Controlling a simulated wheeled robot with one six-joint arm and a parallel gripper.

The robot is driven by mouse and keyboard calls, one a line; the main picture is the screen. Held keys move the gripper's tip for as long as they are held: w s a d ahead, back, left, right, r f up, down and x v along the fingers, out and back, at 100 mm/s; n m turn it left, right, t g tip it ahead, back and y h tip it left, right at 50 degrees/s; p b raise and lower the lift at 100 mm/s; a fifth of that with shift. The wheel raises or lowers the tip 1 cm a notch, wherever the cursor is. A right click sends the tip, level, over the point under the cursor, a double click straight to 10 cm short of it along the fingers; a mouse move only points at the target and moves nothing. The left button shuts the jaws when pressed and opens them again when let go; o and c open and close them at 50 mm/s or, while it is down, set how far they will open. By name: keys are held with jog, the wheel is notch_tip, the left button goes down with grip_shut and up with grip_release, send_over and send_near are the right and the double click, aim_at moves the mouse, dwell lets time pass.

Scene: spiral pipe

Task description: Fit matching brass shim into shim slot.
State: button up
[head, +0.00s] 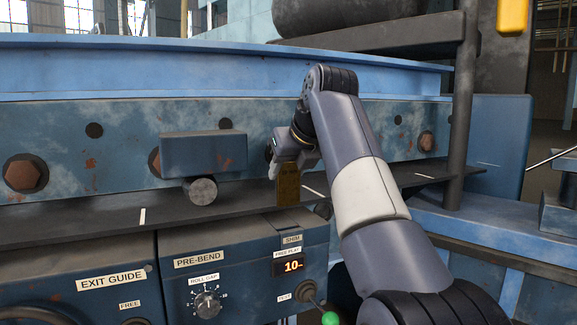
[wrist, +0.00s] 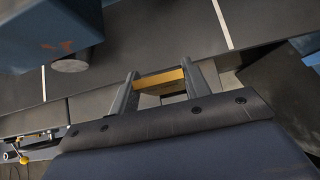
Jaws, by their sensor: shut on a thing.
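The brass shim (head: 288,186) is a small upright yellow-brown plate in the head view. My gripper (head: 291,163) is shut on it, and the shim hangs below the jaws in front of the dark ledge. In the wrist view the shim (wrist: 160,77) shows as a yellow strip across the gap between the two fingers of my gripper (wrist: 161,84). A SHIM label (head: 292,239) is on the blue control panel below the held shim, above a display reading 10. I cannot make out the shim slot in either view.
The dark ledge (head: 100,226) with white marks runs across the machine. A blue block (head: 203,154) with a grey cylinder (head: 200,191) under it projects left of my gripper. A knob (head: 207,304) and green-tipped lever (head: 330,318) are lower down. A dark post (head: 462,120) stands at right.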

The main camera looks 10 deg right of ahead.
aim_at(290, 185)
jog(key=shift+f+b, duration=1.2)
jog(key=shift+f, duration=0.75)
jog(key=shift+p, duration=1)
jog(key=shift+f+b, duration=1.95)
jog(key=shift+f, duration=0.8)
jog(key=o, duration=1.3)
jog(key=shift+o, duration=0.2)
jog(key=shift+f, duration=0.1)
jog(key=shift+s, duration=0.1)
jog(key=v, duration=1.1)
jog(key=shift+p, duration=0.35)
jog(key=shift+a, duration=0.1)
